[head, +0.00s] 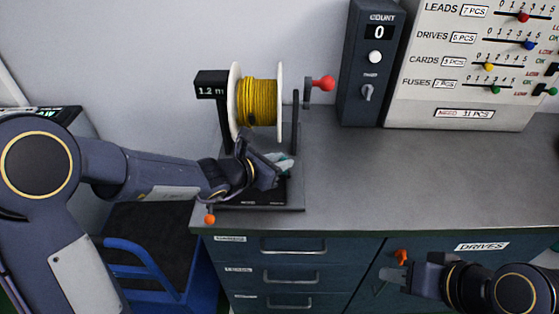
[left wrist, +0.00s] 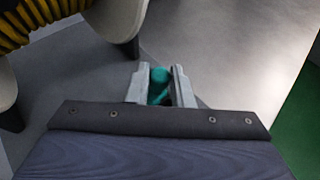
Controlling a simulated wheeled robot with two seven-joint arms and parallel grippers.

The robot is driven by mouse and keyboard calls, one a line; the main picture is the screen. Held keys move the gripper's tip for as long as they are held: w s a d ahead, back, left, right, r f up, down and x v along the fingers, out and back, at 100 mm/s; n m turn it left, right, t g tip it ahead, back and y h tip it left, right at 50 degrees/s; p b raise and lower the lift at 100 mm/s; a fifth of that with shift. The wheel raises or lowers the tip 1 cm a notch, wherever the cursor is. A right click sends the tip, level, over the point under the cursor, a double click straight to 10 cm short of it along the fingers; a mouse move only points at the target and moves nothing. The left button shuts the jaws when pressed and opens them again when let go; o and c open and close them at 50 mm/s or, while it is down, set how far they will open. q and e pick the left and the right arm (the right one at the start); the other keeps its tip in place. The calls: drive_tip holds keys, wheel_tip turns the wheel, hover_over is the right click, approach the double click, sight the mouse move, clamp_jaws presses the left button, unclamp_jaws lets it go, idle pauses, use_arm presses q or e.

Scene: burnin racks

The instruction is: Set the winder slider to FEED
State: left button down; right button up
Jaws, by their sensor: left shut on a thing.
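The winder has a spool of yellow cable (head: 259,102) between white flanges, a dark base (head: 290,194), a "1.2 m" display (head: 211,90) and a red crank knob (head: 324,83). My left gripper (head: 280,163) is low in front of the spool, over the base. It is shut on a teal knob (left wrist: 159,84), which shows between the fingers in the left wrist view. The knob's track and the position labels are hidden or too small to read. My right gripper (head: 393,276) is in front of the drawer fronts, beside an orange handle (head: 401,256); its finger gap is unclear.
A dark counter box (head: 366,90) reading 0 and a white slider panel (head: 462,85) stand at the back right. The grey worktop (head: 430,180) is clear on the right. Drawers (head: 290,257) lie below its front edge. A blue-framed cart (head: 140,262) is at the lower left.

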use_arm(q)
drive_tip(key=shift+a+p, duration=0.4)
drive_tip(key=shift+a, duration=1.55)
drive_tip(key=shift+d, duration=0.1)
drive_tip(key=c, duration=1.3)
unclamp_jaws()
drive_tip(key=v, duration=0.8)
drive_tip(key=shift+p, duration=0.3)
